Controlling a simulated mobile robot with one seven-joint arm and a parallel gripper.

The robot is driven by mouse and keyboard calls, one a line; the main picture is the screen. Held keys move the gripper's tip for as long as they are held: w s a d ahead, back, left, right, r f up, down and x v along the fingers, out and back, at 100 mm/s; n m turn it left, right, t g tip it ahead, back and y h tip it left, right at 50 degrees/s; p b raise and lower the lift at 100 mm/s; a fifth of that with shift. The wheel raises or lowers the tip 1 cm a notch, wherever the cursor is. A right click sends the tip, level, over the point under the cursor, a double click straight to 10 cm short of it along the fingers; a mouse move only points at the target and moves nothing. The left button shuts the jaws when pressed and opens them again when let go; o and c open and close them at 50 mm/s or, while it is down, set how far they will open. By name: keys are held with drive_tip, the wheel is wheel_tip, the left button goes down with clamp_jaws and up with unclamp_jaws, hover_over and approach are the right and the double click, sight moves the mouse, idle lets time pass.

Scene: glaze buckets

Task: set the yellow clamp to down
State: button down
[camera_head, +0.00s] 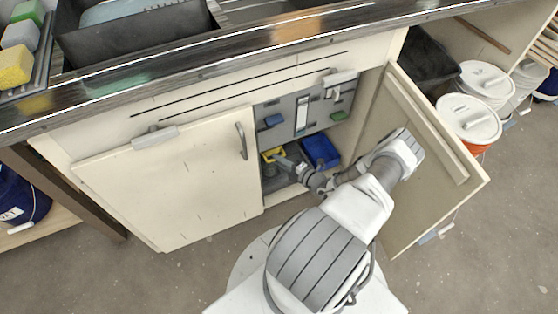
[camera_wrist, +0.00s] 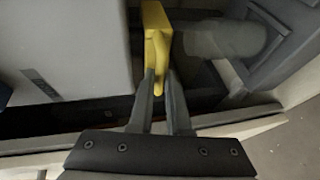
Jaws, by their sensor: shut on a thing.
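The yellow clamp (camera_head: 270,155) is low inside the open cabinet under the counter, at the left of the opening. In the wrist view the yellow clamp (camera_wrist: 157,45) shows as a yellow block with a narrow yellow lever hanging from it. My gripper (camera_head: 297,168) reaches through the cabinet opening to it. In the wrist view my gripper (camera_wrist: 160,88) is shut on the lever's lower end, one grey finger on each side. In the head view the gripper and wrist hide part of the clamp. A greyish round body lies just right of the clamp in the wrist view.
The right cabinet door (camera_head: 420,150) stands open beside my arm; the left door (camera_head: 170,180) is shut. A blue bin (camera_head: 321,151) sits right of my gripper inside the cabinet. Blue and green handles are on the panel above. White-lidded buckets (camera_head: 470,120) stand at right.

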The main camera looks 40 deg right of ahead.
idle(0.8)
wheel_tip(320, 180, down, 7)
drive_tip(key=b, duration=0.6)
drive_tip(key=shift+r, duration=0.15)
drive_tip(key=c, duration=0.9)
unclamp_jaws()
drive_tip(key=shift+o, duration=0.2)
drive_tip(key=p+v, duration=0.3)
drive_tip(key=v, duration=1.4)
drive_tip(key=shift+s+d+p, duration=0.15)
drive_tip(key=shift+s+p, duration=0.1)
drive_tip(key=shift+p, duration=0.05)
